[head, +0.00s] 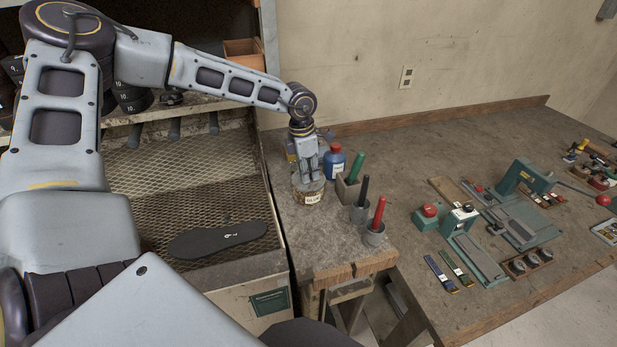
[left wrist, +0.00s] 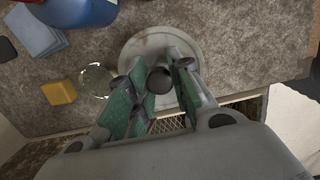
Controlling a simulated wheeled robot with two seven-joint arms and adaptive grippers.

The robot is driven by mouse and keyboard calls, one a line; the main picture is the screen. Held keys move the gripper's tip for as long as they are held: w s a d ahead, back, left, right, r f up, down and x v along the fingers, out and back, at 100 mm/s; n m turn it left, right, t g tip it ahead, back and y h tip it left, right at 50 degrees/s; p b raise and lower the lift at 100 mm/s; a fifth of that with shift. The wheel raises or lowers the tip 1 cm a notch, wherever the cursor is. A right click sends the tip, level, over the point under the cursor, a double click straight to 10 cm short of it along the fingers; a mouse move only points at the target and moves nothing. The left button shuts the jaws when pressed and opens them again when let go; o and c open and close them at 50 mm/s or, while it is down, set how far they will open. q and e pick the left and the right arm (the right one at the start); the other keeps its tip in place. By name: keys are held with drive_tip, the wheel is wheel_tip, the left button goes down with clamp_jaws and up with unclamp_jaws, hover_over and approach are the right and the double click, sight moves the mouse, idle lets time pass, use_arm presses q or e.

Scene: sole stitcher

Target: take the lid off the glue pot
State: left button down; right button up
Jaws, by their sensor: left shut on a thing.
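The glue pot (head: 312,198) stands on the bench near its left edge, with a pale label on its front. My left gripper (head: 307,178) points down right over the pot's top. In the left wrist view the lid is a round grey disc (left wrist: 138,47) with a dark knob (left wrist: 160,78). The fingers of my left gripper (left wrist: 160,88) are on either side of the knob, shut on it. The disc hides the pot below it in that view. I cannot tell whether the lid rests on the pot or is slightly raised. My right gripper is not in view.
A blue bottle (head: 334,163) with a red cap stands just behind the pot. Grey holders with green, black (head: 361,208) and red (head: 376,232) handled tools stand to its right. A yellow block (left wrist: 59,92) lies nearby. A mesh tray with a black sole (head: 218,240) is left.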

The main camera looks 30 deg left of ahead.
sight(309, 170)
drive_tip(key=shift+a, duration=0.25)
use_arm(q)
drive_tip(key=shift+r, duration=0.1)
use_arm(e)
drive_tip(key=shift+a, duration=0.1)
use_arm(q)
drive_tip(key=shift+r, duration=1.1)
wheel_tip(309, 170, up, 6)
drive_tip(key=shift+r+b, duration=0.1)
drive_tip(key=shift+b, duration=0.65)
drive_tip(key=shift+r, duration=0.7)
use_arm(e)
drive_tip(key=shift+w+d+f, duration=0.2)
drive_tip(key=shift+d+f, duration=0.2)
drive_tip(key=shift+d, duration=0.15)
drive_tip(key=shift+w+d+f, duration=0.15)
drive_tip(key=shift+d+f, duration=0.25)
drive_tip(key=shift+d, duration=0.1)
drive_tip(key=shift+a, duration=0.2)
